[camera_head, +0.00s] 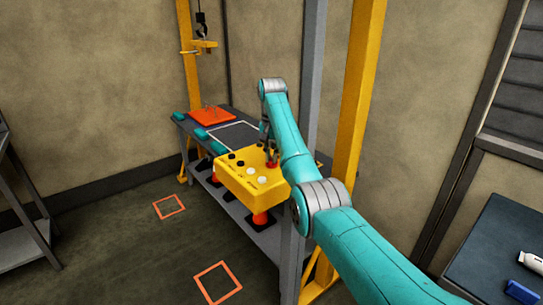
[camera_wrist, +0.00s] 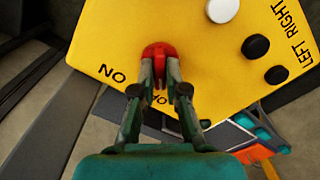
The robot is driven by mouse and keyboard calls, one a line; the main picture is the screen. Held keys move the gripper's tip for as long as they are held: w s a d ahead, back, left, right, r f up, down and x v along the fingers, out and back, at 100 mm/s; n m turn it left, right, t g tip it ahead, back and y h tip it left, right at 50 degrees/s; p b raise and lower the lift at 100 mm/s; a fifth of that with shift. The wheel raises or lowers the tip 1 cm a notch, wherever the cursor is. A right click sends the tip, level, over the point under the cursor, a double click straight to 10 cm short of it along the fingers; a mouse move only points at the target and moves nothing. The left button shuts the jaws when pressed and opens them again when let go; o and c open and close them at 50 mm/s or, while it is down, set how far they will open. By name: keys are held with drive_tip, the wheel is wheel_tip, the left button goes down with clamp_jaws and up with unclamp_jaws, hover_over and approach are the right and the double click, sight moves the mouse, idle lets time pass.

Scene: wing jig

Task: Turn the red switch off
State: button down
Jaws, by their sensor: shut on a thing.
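In the head view my gripper (camera_head: 269,150) reaches down to the red switch (camera_head: 272,164) at the right part of the yellow box (camera_head: 245,180). The switch's lower part is hidden between the fingers.
White and black buttons sit on the same box: a white one (camera_wrist: 222,10), black ones (camera_wrist: 255,46) beside "LEFT" and "RIGHT". The grey bench (camera_head: 270,235) carries an orange plate (camera_head: 211,116) behind. Yellow posts (camera_head: 361,90) stand close to my arm on the right.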

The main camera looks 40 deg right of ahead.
drive_tip(key=shift+w+r+n, duration=0.1)
drive_tip(key=shift+r+n, duration=0.05)
drive_tip(key=shift+n, duration=0.45)
drive_tip(key=c, duration=1.2)
unclamp_jaws()
drive_tip(key=shift+m, duration=0.3)
